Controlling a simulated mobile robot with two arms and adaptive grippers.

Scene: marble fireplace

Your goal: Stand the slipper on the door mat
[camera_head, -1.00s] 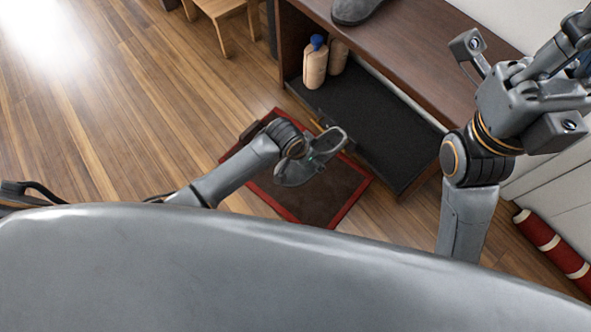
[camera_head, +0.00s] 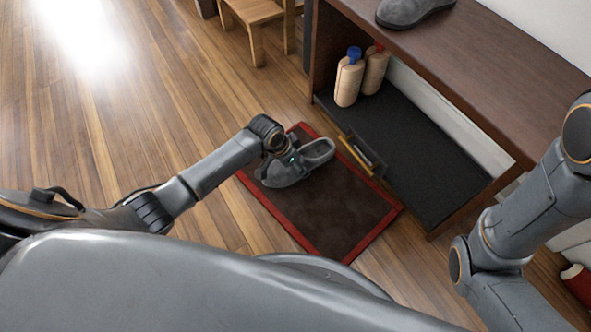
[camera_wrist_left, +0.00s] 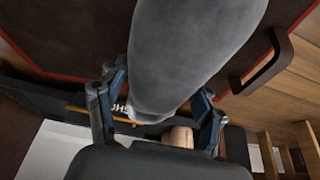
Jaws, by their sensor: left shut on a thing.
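The grey slipper (camera_head: 314,151) is over the back left part of the door mat, opening upward. The door mat (camera_head: 340,215) is dark brown with a red border and lies flat on the floor. My left gripper (camera_head: 287,158) is shut on the slipper from its left side. In the left wrist view the slipper (camera_wrist_left: 190,50) extends between the fingers of my left gripper (camera_wrist_left: 155,105). I cannot tell whether the sole touches the mat. My right arm comes in at the right, but its gripper is out of view.
A dark wooden bench (camera_head: 470,70) with a black lower shelf (camera_head: 420,165) stands right of the mat. It bears a grey shoe (camera_head: 412,10) on top and pale bottles (camera_head: 348,82) below. A small yellowish-edged item (camera_head: 360,155) is beside the mat. A wooden stool (camera_head: 258,15) stands behind.

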